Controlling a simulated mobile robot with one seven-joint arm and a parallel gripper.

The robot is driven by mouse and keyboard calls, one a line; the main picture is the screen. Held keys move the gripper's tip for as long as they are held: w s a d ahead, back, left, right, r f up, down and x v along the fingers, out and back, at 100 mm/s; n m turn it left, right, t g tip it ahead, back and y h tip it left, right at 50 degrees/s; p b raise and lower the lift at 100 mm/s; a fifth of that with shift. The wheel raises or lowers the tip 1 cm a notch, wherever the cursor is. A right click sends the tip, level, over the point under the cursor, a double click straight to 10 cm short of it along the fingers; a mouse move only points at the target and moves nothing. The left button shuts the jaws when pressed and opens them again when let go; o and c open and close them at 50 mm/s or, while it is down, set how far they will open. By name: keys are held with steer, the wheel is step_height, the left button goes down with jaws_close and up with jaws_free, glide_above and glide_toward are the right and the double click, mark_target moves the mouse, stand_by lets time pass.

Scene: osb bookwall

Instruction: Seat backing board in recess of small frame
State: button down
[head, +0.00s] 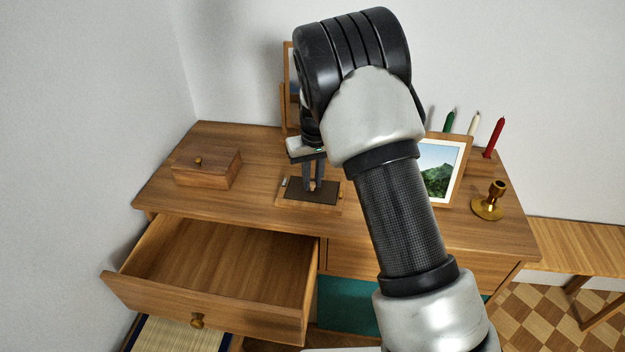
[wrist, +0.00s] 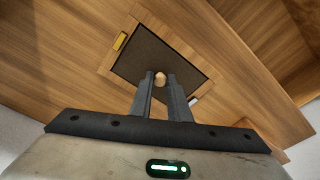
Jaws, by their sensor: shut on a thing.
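The backing board (head: 325,196) is a dark, flat rectangle with a small pale wooden knob (wrist: 160,78) at its middle. My gripper (head: 314,188) points down over it, its two fingers on either side of the knob and shut on it. The small frame (head: 303,205) lies flat on the desk top, its wooden rim around the board; the board also shows in the wrist view (wrist: 140,62). A brass clip (wrist: 120,41) and a silver clip (wrist: 193,101) sit on opposite sides of the rim. I cannot tell whether the board is fully down in the recess.
A wooden box (head: 207,167) stands at the left of the desk (head: 255,205). An open, empty drawer (head: 215,262) juts out in front. A picture frame (head: 462,170), a brass candlestick (head: 490,202) and several candles stand at the right. Another frame stands behind my arm.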

steer(key=c, duration=2.1)
jaws_free()
steer(key=shift+f, duration=0.15)
steer(key=o, duration=0.4)
steer(key=shift+o, duration=0.2)
steer(key=shift+r, duration=0.2)
